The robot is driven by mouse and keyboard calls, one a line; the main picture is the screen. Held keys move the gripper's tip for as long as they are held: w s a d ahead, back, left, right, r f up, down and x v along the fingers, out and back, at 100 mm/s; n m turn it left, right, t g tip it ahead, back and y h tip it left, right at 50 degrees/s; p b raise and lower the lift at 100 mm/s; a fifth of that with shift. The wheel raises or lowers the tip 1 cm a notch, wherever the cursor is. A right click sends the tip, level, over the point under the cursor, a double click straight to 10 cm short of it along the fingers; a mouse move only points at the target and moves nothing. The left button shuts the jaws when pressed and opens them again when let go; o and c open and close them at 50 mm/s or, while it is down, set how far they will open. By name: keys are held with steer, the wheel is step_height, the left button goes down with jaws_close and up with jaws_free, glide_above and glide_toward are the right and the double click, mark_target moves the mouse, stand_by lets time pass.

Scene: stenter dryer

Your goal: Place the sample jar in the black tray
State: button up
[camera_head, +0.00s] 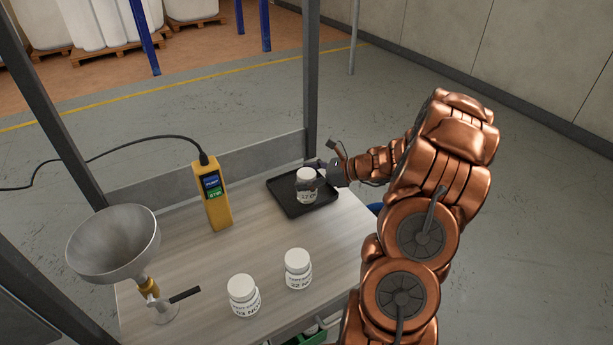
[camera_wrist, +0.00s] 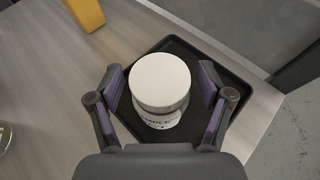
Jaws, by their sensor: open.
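A white sample jar (camera_head: 306,187) with dark lettering stands upright in the black tray (camera_head: 274,185) at the back right of the table. My gripper (camera_head: 318,178) is at the jar, reaching in from the right. In the wrist view, my gripper (camera_wrist: 164,92) is open, with one finger on each side of the jar (camera_wrist: 160,82). Small gaps show between the fingers and the lid. The black tray (camera_wrist: 225,75) lies under the jar and fingers in that view.
Two more white jars stand at the table's front, one in the middle (camera_head: 298,268) and one further left (camera_head: 243,294). A yellow pendant (camera_head: 216,196) with a cable stands left of the tray. A metal funnel (camera_head: 113,243) stands at the left. Grey frame posts (camera_head: 310,70) rise behind the table.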

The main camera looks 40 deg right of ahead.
steer(key=b+v, duration=0.3)
steer(key=v, duration=0.9)
steer(key=s+a+r+n+g, duration=0.1)
steer(key=s+a+n+g, duration=0.2)
steer(key=a, duration=0.6)
steer(key=s+a+r+n+g, duration=0.1)
steer(key=a+n+g, duration=0.2)
steer(key=a+n, duration=0.45)
steer(key=s+a+r+n+g, duration=0.1)
steer(key=s+a+n+g, duration=0.2)
steer(key=a, duration=0.8)
steer(key=s+a+n+g+h, duration=0.3)
steer(key=s+n+h, duration=0.5)
steer(key=s+n, duration=0.6)
steer(key=s, duration=0.6)
steer(key=shift+a+f+h, duration=0.25)
steer(key=shift+f+h, duration=0.1)
steer(key=shift+h, duration=0.05)
